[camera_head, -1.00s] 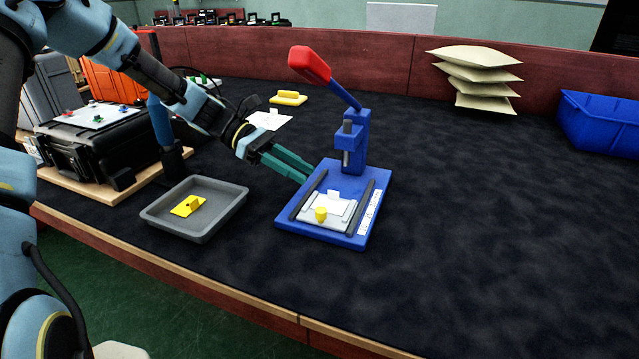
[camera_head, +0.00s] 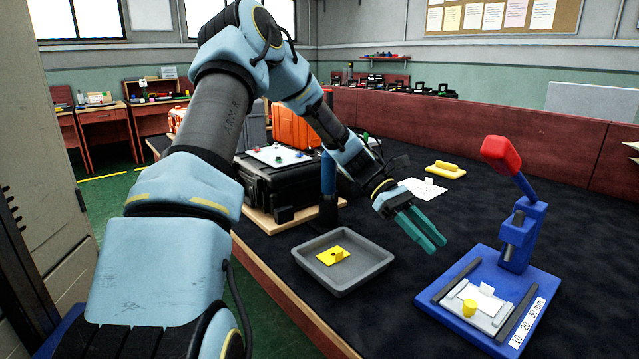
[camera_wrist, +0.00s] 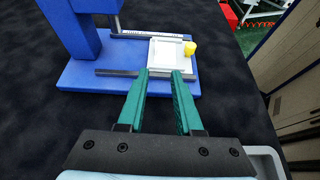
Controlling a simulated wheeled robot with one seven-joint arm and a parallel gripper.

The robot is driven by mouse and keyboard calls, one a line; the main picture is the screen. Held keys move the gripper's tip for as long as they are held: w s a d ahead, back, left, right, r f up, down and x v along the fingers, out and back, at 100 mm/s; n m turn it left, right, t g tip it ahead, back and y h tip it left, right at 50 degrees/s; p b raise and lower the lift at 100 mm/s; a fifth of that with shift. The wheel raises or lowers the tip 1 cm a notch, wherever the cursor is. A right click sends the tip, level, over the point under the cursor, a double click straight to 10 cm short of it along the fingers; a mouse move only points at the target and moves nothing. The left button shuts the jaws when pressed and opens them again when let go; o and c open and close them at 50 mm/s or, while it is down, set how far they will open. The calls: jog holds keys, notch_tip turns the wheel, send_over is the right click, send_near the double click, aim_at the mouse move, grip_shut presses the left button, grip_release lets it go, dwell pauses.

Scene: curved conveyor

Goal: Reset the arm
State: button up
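My gripper (camera_head: 428,238) has two green fingers and hangs above the dark table between the grey tray and the blue press. In the wrist view my gripper (camera_wrist: 161,74) shows its fingers spread apart with nothing held between them. The blue press (camera_head: 440,300) with a red-tipped lever (camera_head: 501,154) stands at the right. A white plate with a yellow knob (camera_head: 469,308) lies on its base; the plate also shows in the wrist view (camera_wrist: 166,54) beyond the fingertips.
A grey tray (camera_head: 367,279) holds a yellow block piece (camera_head: 333,256). A black case (camera_head: 275,185) stands behind it at the left, with an orange case (camera_head: 297,128) further back. A yellow-handled piece (camera_head: 446,169) and a white sheet (camera_head: 422,189) lie behind my gripper.

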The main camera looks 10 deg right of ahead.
jog(key=a+r+m+t+y+p, duration=0.2)
jog(key=a+r+t+p, duration=0.1)
jog(key=a, duration=0.8)
jog(key=a+r+m+t+y+p, duration=0.2)
jog(key=a+t, duration=0.3)
jog(key=a, duration=0.6)
jog(key=a+r+m+t+y+p, duration=0.2)
jog(key=a+r+m+t+p, duration=0.1)
jog(key=a, duration=0.9)
notch_tip(320, 180, up, 2)
jog(key=shift+s+m+t+y+p, duration=0.15)
jog(key=shift+m+t+y+p, duration=0.2)
jog(key=shift+t+p, duration=0.55)
jog(key=shift+c, duration=0.2)
